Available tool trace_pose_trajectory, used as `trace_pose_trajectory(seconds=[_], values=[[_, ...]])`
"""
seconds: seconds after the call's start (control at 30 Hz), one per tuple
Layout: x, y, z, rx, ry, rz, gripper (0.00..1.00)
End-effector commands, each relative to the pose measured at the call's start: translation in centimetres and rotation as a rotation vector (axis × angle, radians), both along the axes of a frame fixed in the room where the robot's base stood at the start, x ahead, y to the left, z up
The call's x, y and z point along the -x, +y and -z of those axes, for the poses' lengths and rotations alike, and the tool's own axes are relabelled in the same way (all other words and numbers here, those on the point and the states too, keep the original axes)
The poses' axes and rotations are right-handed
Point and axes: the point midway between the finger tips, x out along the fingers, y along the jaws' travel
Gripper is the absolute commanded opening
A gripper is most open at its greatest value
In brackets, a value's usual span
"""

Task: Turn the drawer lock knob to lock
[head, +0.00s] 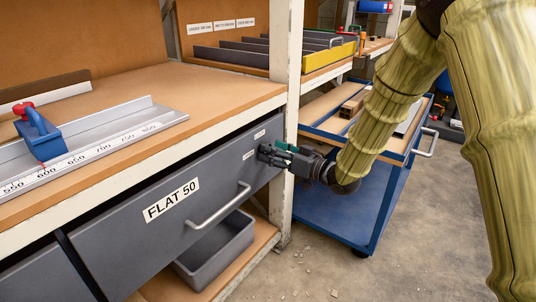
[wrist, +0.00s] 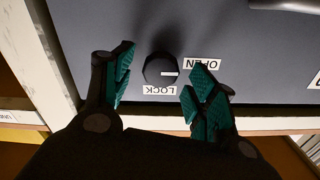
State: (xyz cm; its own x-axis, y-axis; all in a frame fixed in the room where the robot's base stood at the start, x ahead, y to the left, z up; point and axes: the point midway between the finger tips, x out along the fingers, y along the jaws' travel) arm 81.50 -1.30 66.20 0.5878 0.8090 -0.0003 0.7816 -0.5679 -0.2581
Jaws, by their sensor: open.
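The drawer lock knob (wrist: 157,68) is a round black knob on the grey drawer front (head: 125,225). In the wrist view its white mark points right, towards the side of the OPEN label (wrist: 201,63). The LOCK label (wrist: 159,90) is just below it in that view; both labels appear upside down. My gripper (head: 275,152) is at the drawer's right end in the head view and hides the knob there. In the wrist view my gripper (wrist: 161,70) is open, its teal-padded fingers on either side of the knob, with gaps visible between them and it.
The drawer has a bar handle (head: 218,207) and a FLAT 50 label (head: 171,200). A white post (head: 286,70) stands just right of the drawer. A blue trolley (head: 345,205) is behind my arm. A grey bin (head: 215,250) sits below the drawer.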

Motion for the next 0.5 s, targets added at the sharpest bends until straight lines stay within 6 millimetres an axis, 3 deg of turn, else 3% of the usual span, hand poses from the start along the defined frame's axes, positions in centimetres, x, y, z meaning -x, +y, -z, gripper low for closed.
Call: trace_pose_trajectory(seconds=[0.2, 0.5], values=[[-1.1, 1.5, 0.0, -0.001, -0.001, -0.001, 0.58], [-1.3, 1.8, 0.0, 0.0, 0.0, 0.0, 0.58]])
